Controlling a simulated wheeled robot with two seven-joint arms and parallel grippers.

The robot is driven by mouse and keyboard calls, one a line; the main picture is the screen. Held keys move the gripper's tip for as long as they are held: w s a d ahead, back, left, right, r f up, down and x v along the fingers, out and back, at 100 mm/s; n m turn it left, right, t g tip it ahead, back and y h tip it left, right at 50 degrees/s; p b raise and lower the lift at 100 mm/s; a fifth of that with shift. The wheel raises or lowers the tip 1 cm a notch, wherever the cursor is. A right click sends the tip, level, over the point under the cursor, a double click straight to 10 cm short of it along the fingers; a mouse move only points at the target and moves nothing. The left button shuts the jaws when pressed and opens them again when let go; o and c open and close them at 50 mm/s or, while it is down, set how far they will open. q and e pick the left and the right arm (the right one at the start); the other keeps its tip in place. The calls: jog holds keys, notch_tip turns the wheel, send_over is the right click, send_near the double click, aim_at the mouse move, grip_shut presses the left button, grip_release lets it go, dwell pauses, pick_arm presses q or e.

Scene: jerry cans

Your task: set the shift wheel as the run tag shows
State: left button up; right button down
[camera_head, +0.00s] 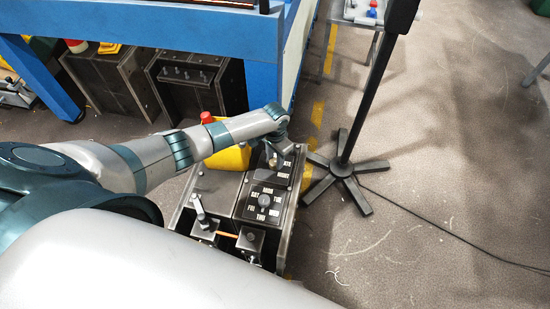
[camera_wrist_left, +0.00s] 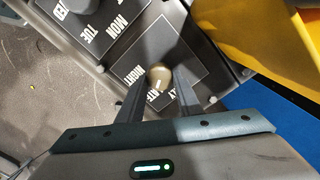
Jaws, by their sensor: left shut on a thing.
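The shift wheel's round tan knob (camera_wrist_left: 159,72) stands on a dark plate with white words, in the left wrist view. NIGHT is left of the knob, LATE is below it, and another word is partly hidden by a finger. A small pale mark on the knob seems to face LATE. My left gripper (camera_wrist_left: 158,84) is shut on this knob; it also shows over the plate in the head view (camera_head: 274,154). I cannot make out a run tag. My right gripper is not in view.
A day dial (camera_head: 264,200) sits on the panel, nearer me than the shift wheel. A black stand (camera_head: 343,166) is to the right.

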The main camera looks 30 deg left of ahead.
pick_arm(q)
jog(key=o, duration=1)
jog(key=shift+o, duration=0.2)
jog(key=shift+r, duration=0.1)
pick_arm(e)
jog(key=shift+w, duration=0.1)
pick_arm(q)
jog(key=shift+r, duration=0.45)
notch_tip(320, 180, up, 10)
notch_tip(320, 180, up, 6)
send_over(275, 161)
jog(key=shift+s+r, duration=0.1)
jog(key=shift+r, duration=0.05)
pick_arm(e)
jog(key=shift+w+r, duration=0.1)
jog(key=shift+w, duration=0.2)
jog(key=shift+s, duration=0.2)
pick_arm(q)
jog(key=shift+s, duration=0.1)
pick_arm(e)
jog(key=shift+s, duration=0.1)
